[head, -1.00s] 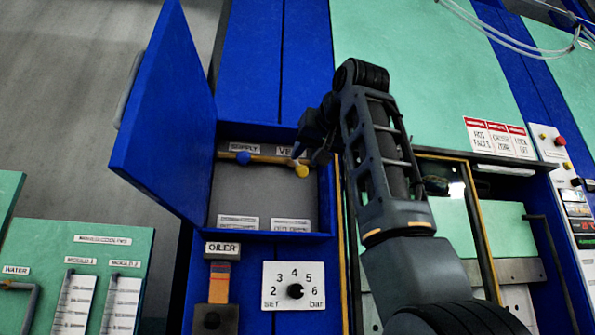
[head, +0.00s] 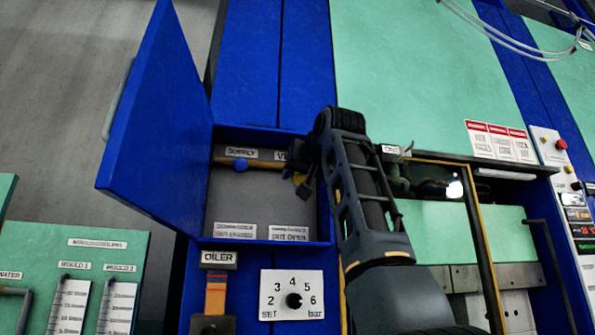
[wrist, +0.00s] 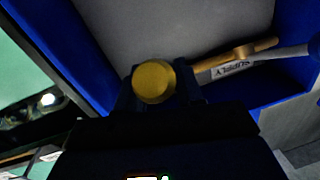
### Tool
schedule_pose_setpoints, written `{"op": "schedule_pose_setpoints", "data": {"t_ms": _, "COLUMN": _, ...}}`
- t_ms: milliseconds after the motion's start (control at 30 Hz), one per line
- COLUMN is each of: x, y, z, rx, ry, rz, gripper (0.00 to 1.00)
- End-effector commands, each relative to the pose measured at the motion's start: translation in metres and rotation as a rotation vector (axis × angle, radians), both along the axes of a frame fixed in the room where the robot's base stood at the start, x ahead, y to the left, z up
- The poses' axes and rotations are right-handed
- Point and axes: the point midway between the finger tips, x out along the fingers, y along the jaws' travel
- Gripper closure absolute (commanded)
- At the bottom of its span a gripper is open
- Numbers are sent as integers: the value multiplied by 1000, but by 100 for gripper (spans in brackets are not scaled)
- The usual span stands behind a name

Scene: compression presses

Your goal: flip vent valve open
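The vent valve's yellow knob (head: 300,179) is inside the open blue cabinet (head: 325,215), under a label partly hidden by my arm. My gripper (head: 308,180) is at this knob and covers part of it in the head view. In the wrist view the yellow knob (wrist: 153,82) is between my two dark fingers (wrist: 157,92), which stand apart on either side. No clear gap shows, and I cannot tell whether they touch it. The valve's lever behind the knob is hidden.
The supply valve's blue knob (head: 240,165) is left of the vent knob. The cabinet door (head: 160,130) stands open at the left. A pressure dial (head: 293,298) and an oiler (head: 216,295) are below. A glazed press opening (head: 440,230) is right of my arm.

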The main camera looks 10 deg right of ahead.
Motion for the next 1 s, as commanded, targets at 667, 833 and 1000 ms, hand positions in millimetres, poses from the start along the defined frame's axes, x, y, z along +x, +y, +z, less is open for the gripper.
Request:
{"op": "schedule_pose_setpoints", "data": {"t_ms": 667, "x": 0, "y": 0, "z": -1, "rx": 0, "ry": 1, "rz": 1, "gripper": 100}}
{"op": "schedule_pose_setpoints", "data": {"t_ms": 833, "x": 0, "y": 1, "z": -1, "rx": 0, "ry": 2, "rz": 1, "gripper": 100}}
{"op": "schedule_pose_setpoints", "data": {"t_ms": 1000, "x": 0, "y": 1, "z": -1, "rx": 0, "ry": 2, "rz": 1, "gripper": 100}}
